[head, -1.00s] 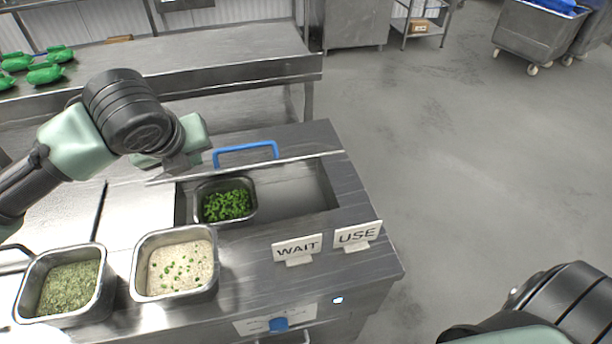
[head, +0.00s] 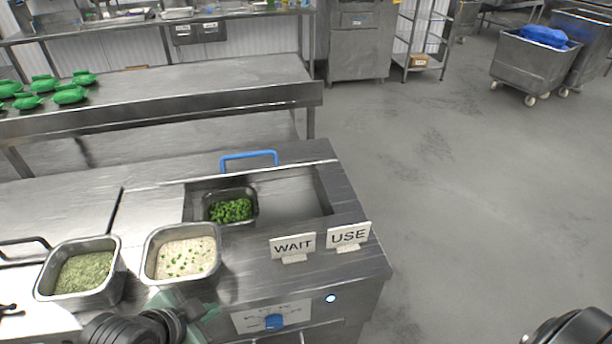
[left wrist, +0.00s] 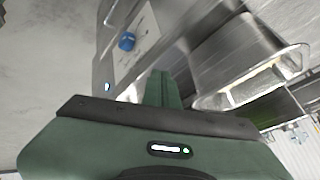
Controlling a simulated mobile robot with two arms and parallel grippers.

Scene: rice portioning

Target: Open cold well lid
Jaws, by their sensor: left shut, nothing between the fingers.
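The cold well (head: 290,202) in the counter is uncovered. A metal pan of chopped green herbs (head: 231,210) sits at its left end, and the rest of the opening is empty. The lid's blue handle (head: 249,155) is at the back edge of the well. My left gripper (head: 200,310) is low at the counter's front edge, below the rice pan and well away from the handle. Its fingers show shut and empty in the left wrist view (left wrist: 163,88). Only a dark part of my right arm shows at the bottom right corner; its gripper is out of view.
A rice pan (head: 153,262) and a dried-herb pan (head: 47,285) stand on the counter front. WAIT (head: 293,245) and USE (head: 349,236) signs stand right of them. A blue knob (head: 274,321) is on the front panel.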

